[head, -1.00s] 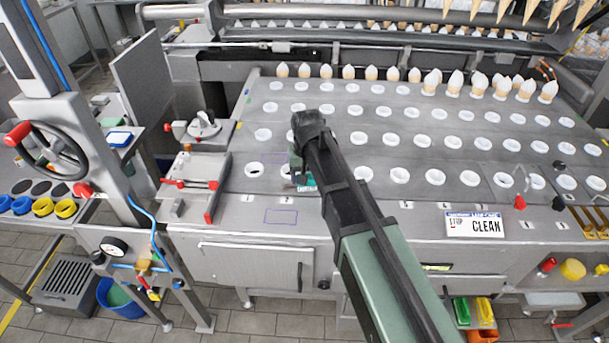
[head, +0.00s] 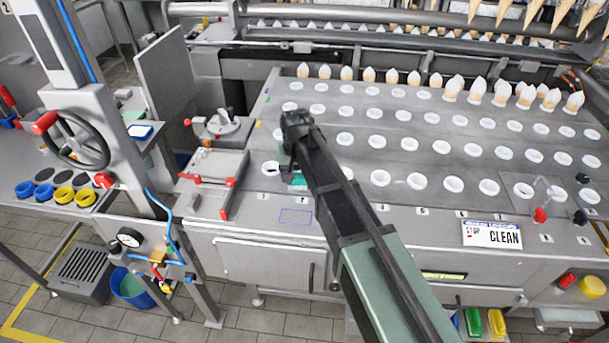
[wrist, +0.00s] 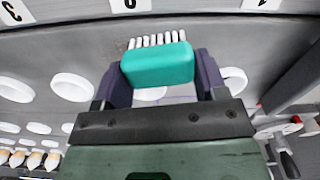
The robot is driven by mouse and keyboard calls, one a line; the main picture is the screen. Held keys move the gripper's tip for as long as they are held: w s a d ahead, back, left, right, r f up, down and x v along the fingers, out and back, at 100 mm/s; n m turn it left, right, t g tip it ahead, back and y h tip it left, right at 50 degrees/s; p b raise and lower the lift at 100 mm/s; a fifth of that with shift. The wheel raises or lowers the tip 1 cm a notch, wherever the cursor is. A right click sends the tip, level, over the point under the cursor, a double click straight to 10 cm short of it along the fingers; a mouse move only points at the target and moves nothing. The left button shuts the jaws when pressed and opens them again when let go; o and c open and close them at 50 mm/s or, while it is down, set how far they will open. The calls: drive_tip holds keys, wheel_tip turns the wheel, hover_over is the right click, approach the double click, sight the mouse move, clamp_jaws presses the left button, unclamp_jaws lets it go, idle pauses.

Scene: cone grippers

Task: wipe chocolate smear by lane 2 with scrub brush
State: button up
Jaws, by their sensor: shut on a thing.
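The scrub brush has a teal block (wrist: 158,64) and white bristles (wrist: 156,41). My gripper (wrist: 160,78) is shut on the block, with one dark finger on each side. In the head view, a bit of the teal brush (head: 297,181) shows beside my arm, low over the front of the grey cone plate (head: 330,197). It is close above the lane 2 label (head: 290,198). The chocolate smear cannot be made out clearly; my arm and the brush cover part of this area. I cannot tell whether the bristles touch the plate.
Rows of white cone holders (head: 380,178) surround the gripper. A red-handled fixture (head: 215,180) stands to the left. Filled cones (head: 452,88) line the back. A STOP/CLEAN sign (head: 492,235) is at the front right. The plate's front strip is mostly clear.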

sight(297, 174)
wheel_tip(297, 174, up, 6)
drive_tip(key=p, duration=0.6)
wheel_tip(297, 174, up, 3)
drive_tip(key=p, duration=0.3)
drive_tip(key=shift+r, duration=0.2)
drive_tip(key=shift+f, duration=0.15)
